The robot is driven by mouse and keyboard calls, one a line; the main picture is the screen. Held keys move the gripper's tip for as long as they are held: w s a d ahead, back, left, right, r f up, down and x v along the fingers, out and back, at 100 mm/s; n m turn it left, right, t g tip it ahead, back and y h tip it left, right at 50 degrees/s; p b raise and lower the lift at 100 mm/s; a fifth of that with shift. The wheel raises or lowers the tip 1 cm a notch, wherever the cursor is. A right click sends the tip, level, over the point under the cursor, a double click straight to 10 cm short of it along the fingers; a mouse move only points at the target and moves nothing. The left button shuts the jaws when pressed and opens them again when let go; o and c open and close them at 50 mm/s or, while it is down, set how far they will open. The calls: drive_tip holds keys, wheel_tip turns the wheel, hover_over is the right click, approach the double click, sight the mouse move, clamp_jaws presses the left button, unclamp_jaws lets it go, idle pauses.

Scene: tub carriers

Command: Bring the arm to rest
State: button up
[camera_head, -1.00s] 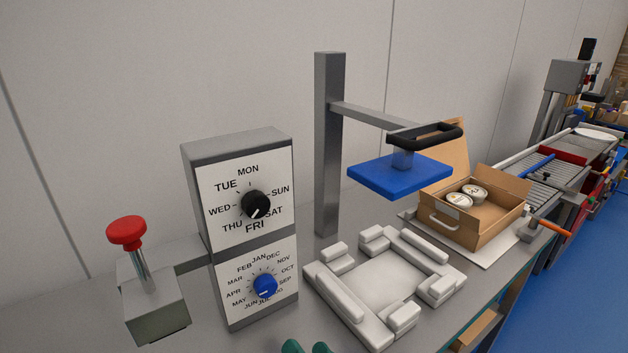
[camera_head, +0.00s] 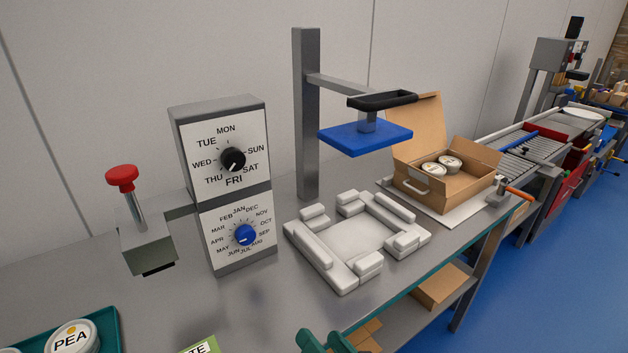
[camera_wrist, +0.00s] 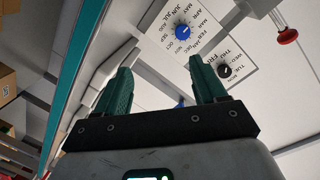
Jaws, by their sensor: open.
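My gripper (camera_head: 325,342) shows at the bottom edge of the head view as green fingertips, in front of the bench's front edge. In the wrist view the two green fingers of my gripper (camera_wrist: 165,82) stand wide apart with nothing between them. The wrist view is tilted; past the fingers it shows the dial box (camera_wrist: 205,45) and the red knob on its post (camera_wrist: 288,36). The rest of my arm is hidden in the head view.
On the bench stand the dial box (camera_head: 222,195), a red-knobbed lever (camera_head: 121,178), a white padded nest (camera_head: 300,243), a blue press plate (camera_head: 365,140) and an open carton (camera_head: 450,190) with two tubs. A teal tray (camera_head: 107,322) with a PEA tub is front left.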

drive_tip(key=s+d+f+n+g+h, duration=0.1)
drive_tip(key=s+d+f+g+h, duration=0.2)
drive_tip(key=s+d+f, duration=0.35)
drive_tip(key=s+d+f+g+h, duration=0.3)
drive_tip(key=d+f+g, duration=0.1)
drive_tip(key=d+f, duration=0.4)
drive_tip(key=s+d+f+g+h, duration=0.1)
drive_tip(key=s+d+g, duration=0.2)
drive_tip(key=s+d, duration=0.2)
drive_tip(key=s+d+f+g+h, duration=0.1)
drive_tip(key=s+d+g+h, duration=0.1)
drive_tip(key=s+d, duration=0.4)
drive_tip(key=s+g, duration=0.1)
drive_tip(key=s, duration=0.4)
